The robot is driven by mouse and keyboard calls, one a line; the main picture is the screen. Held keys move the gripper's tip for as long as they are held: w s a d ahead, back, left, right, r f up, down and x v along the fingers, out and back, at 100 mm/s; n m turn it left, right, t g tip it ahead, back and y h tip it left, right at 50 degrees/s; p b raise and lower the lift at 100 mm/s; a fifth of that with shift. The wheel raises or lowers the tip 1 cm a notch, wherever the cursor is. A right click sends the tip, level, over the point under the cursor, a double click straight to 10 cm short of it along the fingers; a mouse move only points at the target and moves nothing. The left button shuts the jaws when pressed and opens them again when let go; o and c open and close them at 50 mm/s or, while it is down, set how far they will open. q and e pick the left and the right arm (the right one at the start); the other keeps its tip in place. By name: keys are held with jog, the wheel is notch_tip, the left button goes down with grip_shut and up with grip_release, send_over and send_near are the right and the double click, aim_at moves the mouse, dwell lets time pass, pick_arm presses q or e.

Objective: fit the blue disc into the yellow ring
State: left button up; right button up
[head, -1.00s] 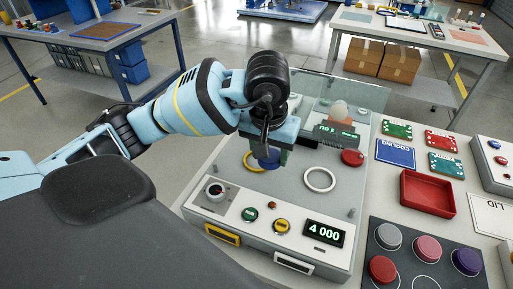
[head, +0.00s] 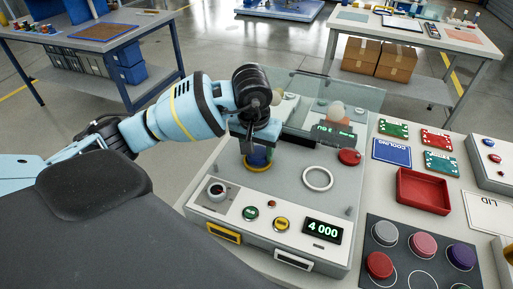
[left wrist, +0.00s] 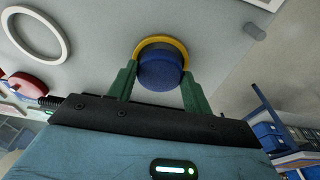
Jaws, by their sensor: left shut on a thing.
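My left gripper (head: 257,152) points down at the left part of the grey machine's top. It is shut on the blue disc (head: 260,157), which also shows between the green fingers in the left wrist view (left wrist: 160,72). The yellow ring (head: 257,168) lies on the machine top right under the disc; in the left wrist view its arc (left wrist: 160,41) shows around the disc's far side. The near part of the ring is hidden there by the disc. I cannot tell whether the disc touches the ring or hangs just above it. My right gripper is not in view.
A white ring (head: 318,179) and a red disc (head: 349,157) are right of the gripper on the machine (head: 290,195). A clear upright panel (head: 350,95) stands behind. A knob (head: 217,192) and buttons are in front. A red tray (head: 423,191) is further right.

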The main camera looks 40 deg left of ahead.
aim_at(254, 158)
pick_arm(q)
jog(key=shift+f, duration=0.4)
jog(key=shift+f+b, duration=0.2)
jog(key=shift+b, duration=0.15)
jog(key=o, duration=1.1)
jog(key=shift+s, duration=0.1)
jog(key=shift+f, duration=0.1)
jog(key=shift+a+r+p, duration=0.1)
jog(key=shift+r+p, duration=0.2)
jog(key=shift+r, duration=0.2)
notch_tip(254, 158, up, 12)
jog(key=s, duration=0.1)
jog(key=shift+s+d+r, duration=0.15)
jog(key=shift+s+d, duration=0.15)
